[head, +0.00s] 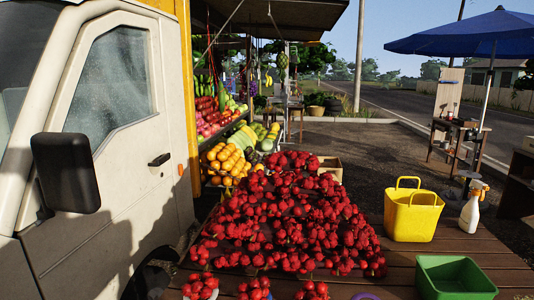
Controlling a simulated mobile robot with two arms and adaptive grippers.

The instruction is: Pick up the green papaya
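The fruit rack (220,175) on the side of the truck holds mixed fruit. Several green and yellow-green fruits (268,144) lie at its right end, partly hidden behind one another. They are too small for me to tell which one is the green papaya. Neither of my grippers is in view.
Red fruit (290,220) is heaped on the wooden table (400,262) in front. A yellow basket (412,218), a white spray bottle (473,208) and a green bin (452,278) stand on its right. The white truck (110,150) blocks the left. Pavement beyond the table is partly clear.

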